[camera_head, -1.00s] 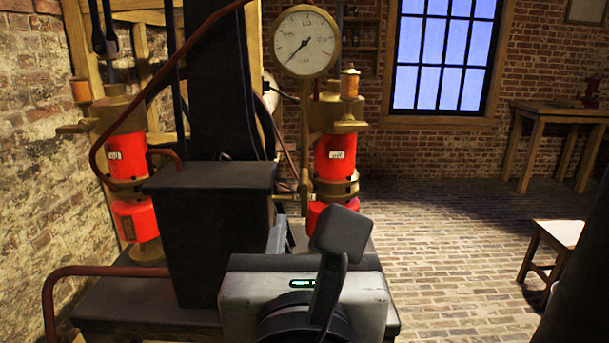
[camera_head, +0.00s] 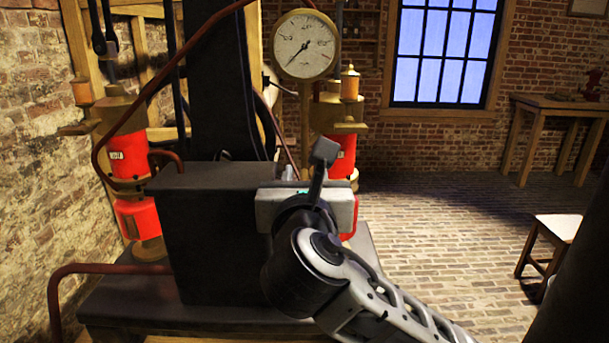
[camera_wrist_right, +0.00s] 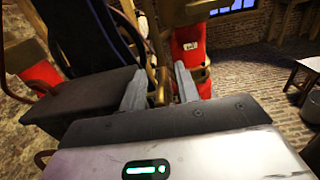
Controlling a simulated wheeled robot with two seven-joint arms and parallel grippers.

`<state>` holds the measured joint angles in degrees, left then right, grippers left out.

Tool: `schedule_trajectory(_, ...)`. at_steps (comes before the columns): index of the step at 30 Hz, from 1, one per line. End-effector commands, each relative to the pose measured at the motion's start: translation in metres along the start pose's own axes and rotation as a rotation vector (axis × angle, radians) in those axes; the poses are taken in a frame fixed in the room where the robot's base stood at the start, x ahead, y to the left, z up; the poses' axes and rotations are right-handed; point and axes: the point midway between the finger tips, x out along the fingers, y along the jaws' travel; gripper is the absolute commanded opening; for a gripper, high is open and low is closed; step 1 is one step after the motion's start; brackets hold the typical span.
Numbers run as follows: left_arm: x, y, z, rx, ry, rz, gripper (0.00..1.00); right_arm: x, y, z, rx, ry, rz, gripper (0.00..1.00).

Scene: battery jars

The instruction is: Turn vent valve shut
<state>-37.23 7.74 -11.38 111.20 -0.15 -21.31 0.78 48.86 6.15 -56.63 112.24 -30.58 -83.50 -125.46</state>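The brass gauge post (camera_head: 305,110) carries a round white dial gauge (camera_head: 305,45) and stands behind a black box. The vent valve cannot be clearly picked out; the low part of the post is hidden behind my right gripper in the head view. My right gripper (camera_wrist_right: 159,80) reaches towards that post with its two fingers apart. Brass pipework (camera_wrist_right: 158,93) shows between and beyond the fingers in the right wrist view; I cannot tell whether they touch it. My left gripper is not in view.
The black box (camera_head: 215,235) stands on a dark bench close left of my right gripper. Red-and-brass jars stand at the left (camera_head: 135,215) and behind the gripper (camera_head: 342,155). A dark red pipe (camera_head: 110,268) curves at the left. The brick floor at right is open beside a stool (camera_head: 553,228).

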Motion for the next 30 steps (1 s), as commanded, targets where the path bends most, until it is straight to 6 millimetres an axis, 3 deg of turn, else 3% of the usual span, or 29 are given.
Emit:
schedule_trajectory(5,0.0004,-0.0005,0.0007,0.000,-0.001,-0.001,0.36,-0.0001,-0.0001,0.0000,0.000,0.000,0.000,0.29)
schedule_trajectory(8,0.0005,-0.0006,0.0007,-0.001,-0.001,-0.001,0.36,-0.0002,-0.0001,-0.0001,0.000,0.000,0.000,0.01)
schedule_trajectory(9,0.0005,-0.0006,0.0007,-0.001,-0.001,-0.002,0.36,-0.0003,-0.0001,-0.0001,0.000,0.000,0.000,0.00)
schedule_trajectory(20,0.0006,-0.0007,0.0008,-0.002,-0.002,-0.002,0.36,-0.0005,-0.0010,-0.0005,0.032,0.001,-0.001,0.00)
schedule_trajectory(30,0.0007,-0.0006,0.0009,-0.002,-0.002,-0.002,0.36,-0.0007,-0.0058,-0.0020,0.246,0.004,0.000,0.00)
